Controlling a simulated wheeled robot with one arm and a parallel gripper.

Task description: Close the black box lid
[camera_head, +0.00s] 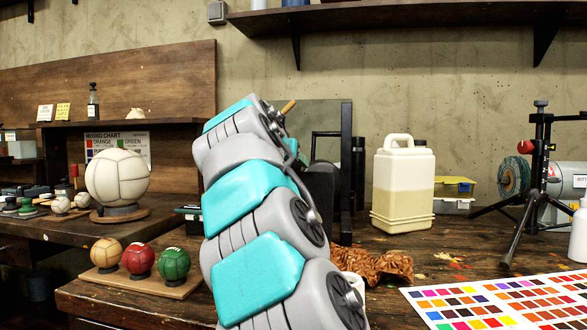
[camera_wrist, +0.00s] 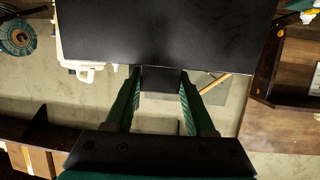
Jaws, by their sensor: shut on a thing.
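In the wrist view a wide, flat black panel, the black box lid (camera_wrist: 165,35), fills the upper middle. A small black tab juts from its edge between my fingers. My gripper (camera_wrist: 160,78) has its two green fingers on either side of this tab and is shut on it. In the head view my arm covers the middle of the bench and hides the gripper. A tall, dark upright panel (camera_head: 346,170) shows just right of my arm; it looks like part of the box or its lid. The rest of the box is hidden.
A cream jug (camera_head: 402,190) stands right of the dark panel on the workbench. Brown crumpled leather (camera_head: 375,264) and a colour chart (camera_head: 505,303) lie nearer. Three small balls on a wooden stand (camera_head: 140,278) sit left of my arm. A black tripod (camera_head: 532,175) stands at right.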

